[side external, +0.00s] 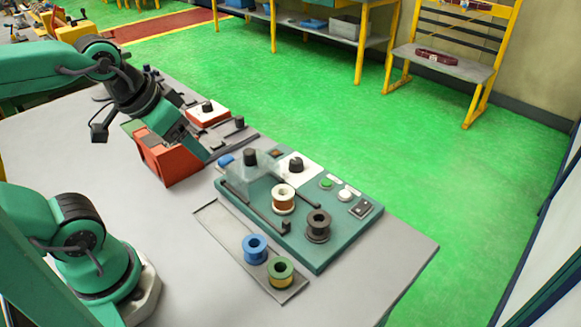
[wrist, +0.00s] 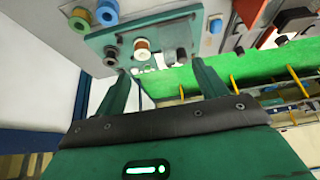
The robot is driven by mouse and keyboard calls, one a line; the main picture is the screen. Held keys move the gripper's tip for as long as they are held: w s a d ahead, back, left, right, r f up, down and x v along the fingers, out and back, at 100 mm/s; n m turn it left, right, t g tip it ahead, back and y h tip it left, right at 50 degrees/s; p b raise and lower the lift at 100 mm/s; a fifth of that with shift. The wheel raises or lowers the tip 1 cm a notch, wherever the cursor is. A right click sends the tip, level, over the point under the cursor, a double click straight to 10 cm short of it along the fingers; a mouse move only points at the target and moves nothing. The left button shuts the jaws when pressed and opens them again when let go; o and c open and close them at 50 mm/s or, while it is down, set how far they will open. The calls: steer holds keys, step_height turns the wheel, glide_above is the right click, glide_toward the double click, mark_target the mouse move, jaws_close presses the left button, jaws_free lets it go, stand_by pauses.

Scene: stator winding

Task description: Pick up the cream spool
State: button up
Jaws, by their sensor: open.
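The cream spool (side external: 283,193) stands upright on the teal fixture board (side external: 318,258), with a brown winding around its middle. It also shows in the wrist view (wrist: 142,44), beyond my fingertips and near the top. My gripper (side external: 203,150) is up and to the left of the spool in the side view, over the red-orange block's area. In the wrist view my gripper (wrist: 161,69) has its two fingers wide apart with nothing between them. It is clear of the spool.
A dark spool (side external: 318,226) stands close right of the cream one. Blue (side external: 255,249) and green (side external: 280,271) spools stand on a grey strip in front. A clear cover (side external: 247,175), black rods and a red-orange block (side external: 168,160) are nearby. The front tabletop is clear.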

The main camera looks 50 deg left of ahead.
steer(key=shift+w, duration=0.1)
steer(key=m+g, duration=0.2)
steer(key=g, duration=0.3)
glide_toward(283, 193)
steer(key=shift+s+d+f, duration=0.1)
steer(key=shift+s+d, duration=0.2)
steer(key=shift+s, duration=0.1)
steer(key=shift+w+d+f+g, duration=0.2)
steer(key=shift+w+f+g, duration=0.1)
steer(key=shift+f, duration=0.2)
steer(key=shift+f, duration=0.15)
steer(key=shift+f, duration=3.75)
